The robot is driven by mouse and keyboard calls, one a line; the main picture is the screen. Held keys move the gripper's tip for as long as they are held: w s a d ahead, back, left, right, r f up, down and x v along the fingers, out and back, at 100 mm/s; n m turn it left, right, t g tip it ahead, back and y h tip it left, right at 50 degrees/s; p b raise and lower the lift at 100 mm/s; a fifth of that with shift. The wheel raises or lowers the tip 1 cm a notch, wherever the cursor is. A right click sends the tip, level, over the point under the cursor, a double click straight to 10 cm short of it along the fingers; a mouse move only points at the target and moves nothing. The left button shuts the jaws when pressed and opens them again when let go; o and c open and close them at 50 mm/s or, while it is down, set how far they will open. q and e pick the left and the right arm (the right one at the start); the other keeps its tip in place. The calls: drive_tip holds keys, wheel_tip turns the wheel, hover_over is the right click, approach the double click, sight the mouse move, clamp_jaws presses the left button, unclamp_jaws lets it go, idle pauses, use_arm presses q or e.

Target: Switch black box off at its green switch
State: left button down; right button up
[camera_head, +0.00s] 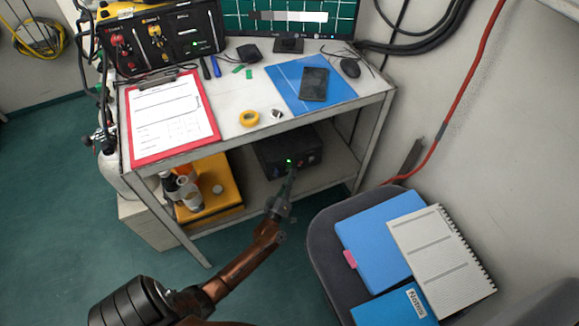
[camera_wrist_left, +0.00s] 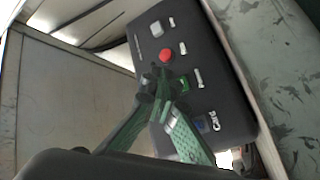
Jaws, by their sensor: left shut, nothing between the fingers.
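The black box (camera_head: 270,152) sits on the lower shelf under the table. A green light shows on its front (camera_head: 289,161). In the left wrist view, the black box (camera_wrist_left: 215,65) fills the upper middle and right. Its front carries a green switch (camera_wrist_left: 184,82), with a red round button (camera_wrist_left: 166,55) beside it. My left gripper (camera_head: 288,179) reaches in at the box's front. It is shut and empty, and in the left wrist view its fingertips (camera_wrist_left: 157,76) are just left of the green switch. I cannot tell whether they touch the panel. My right gripper is not in view.
The box front also has a grey knob (camera_wrist_left: 156,30) and a blue part (camera_wrist_left: 200,124). The tabletop edge (camera_head: 250,140) runs above the shelf. A yellow case (camera_head: 220,180) with bottles stands left of the box. A chair (camera_head: 325,235) with folders stands right of my arm.

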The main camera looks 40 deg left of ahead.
use_arm(q)
drive_tip(key=shift+w+a+r, duration=0.1)
drive_tip(key=shift+w+a, duration=0.1)
drive_tip(key=shift+a, duration=0.2)
drive_tip(key=shift+w+a, duration=0.1)
drive_tip(key=shift+a, duration=0.2)
idle(0.8)
drive_tip(key=shift+d, duration=0.1)
drive_tip(key=shift+s+d, duration=0.3)
drive_tip(key=shift+d, duration=0.25)
drive_tip(key=shift+d, duration=0.15)
drive_tip(key=shift+s+d+f+p, duration=0.15)
drive_tip(key=shift+s+d+p, duration=0.1)
drive_tip(key=shift+d, duration=0.2)
drive_tip(key=shift+s+d+f+p, duration=0.1)
drive_tip(key=shift+s+d+p, duration=0.15)
drive_tip(key=shift+d, duration=0.2)
drive_tip(key=shift+s+d+f, duration=0.1)
drive_tip(key=shift+s+d, duration=0.15)
drive_tip(key=shift+d, duration=0.4)
drive_tip(key=shift+s+d+f, duration=0.1)
drive_tip(key=shift+s+d, duration=0.1)
drive_tip(key=shift+d, duration=0.4)
